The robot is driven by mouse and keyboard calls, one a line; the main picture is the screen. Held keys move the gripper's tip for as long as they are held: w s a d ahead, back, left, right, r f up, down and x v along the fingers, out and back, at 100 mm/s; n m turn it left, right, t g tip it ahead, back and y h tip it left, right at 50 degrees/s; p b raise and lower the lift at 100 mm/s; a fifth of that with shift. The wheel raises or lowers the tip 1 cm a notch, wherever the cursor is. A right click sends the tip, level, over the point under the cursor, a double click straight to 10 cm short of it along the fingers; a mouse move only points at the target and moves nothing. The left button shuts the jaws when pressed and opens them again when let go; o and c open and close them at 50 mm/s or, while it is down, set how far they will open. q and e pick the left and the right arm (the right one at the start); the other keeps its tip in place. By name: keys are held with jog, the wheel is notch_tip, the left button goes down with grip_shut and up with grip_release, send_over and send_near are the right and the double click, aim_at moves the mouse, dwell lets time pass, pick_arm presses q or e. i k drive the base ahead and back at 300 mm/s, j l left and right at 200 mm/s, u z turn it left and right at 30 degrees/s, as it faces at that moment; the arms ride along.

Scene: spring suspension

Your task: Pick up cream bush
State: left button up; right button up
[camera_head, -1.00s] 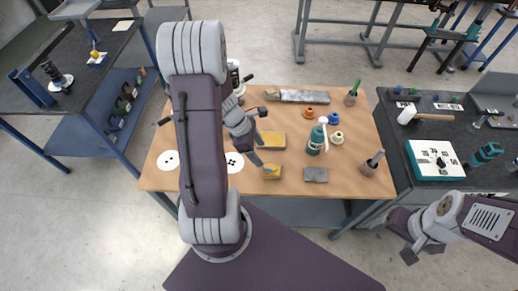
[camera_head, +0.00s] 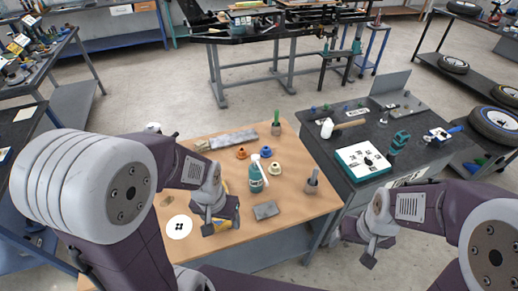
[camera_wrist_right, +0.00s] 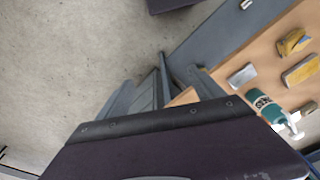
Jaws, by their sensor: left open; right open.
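The cream bush (camera_head: 274,168) is a small round ring lying on the wooden table, just right of a teal spray bottle (camera_head: 256,177). An orange bush (camera_head: 241,153) and a blue bush (camera_head: 266,152) lie close behind it. My left gripper (camera_head: 212,226) is open and low over the table's left part, left of the bottle and apart from the cream bush. My right gripper (camera_head: 370,256) is open and empty, off the table's right edge over the floor. Its fingers also show in the right wrist view (camera_wrist_right: 163,92); I cannot make out the cream bush there.
A grey block (camera_head: 265,210), a metal bar (camera_head: 233,138), a cup with a green-handled tool (camera_head: 276,128) and a cup with a grey tool (camera_head: 311,181) are on the table. A dark bench (camera_head: 345,122) holding a teal box (camera_head: 362,160) stands right.

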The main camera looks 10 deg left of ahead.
aim_at(274, 169)
jog(key=i+l+u, duration=0.15)
jog(key=u, duration=0.25)
jog(key=i+l+u, duration=0.15)
jog(key=l+u, duration=0.15)
jog(key=u, duration=0.15)
jog(key=i+l+u, duration=0.1)
jog(key=l+u, duration=0.15)
jog(key=u, duration=0.15)
jog(key=l+u, duration=0.25)
jog(key=u, duration=0.2)
jog(key=l+u, duration=0.4)
